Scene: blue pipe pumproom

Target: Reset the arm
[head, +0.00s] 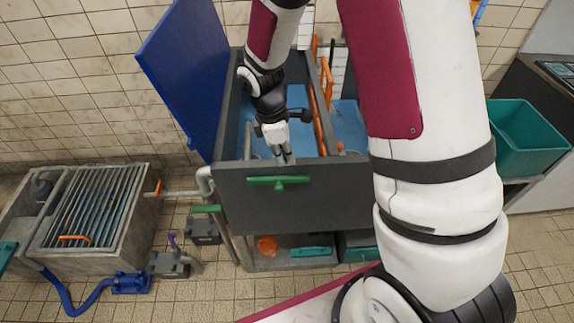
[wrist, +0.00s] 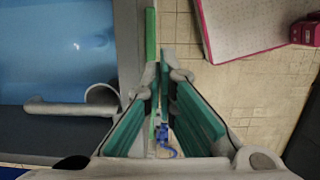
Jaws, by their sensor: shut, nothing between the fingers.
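My gripper (head: 285,157) hangs at the end of my arm, its fingers pointing down near the front rim of the dark grey tub. A green handle (head: 278,181) sits on the tub's front face, just below the fingers in the head view. In the wrist view my gripper (wrist: 165,64) has its teal-padded fingers brought together at the tips, with nothing held. A green bar (wrist: 151,35) runs close beside the fingertips there. I cannot tell whether the fingers touch the bar or rim.
The dark grey tub (head: 228,195) has blue inside and an open blue lid (head: 180,65) at its left. A grated basin (head: 90,210) stands left, with a blue hose (head: 90,303) on the floor. A teal bin (head: 525,140) is at right.

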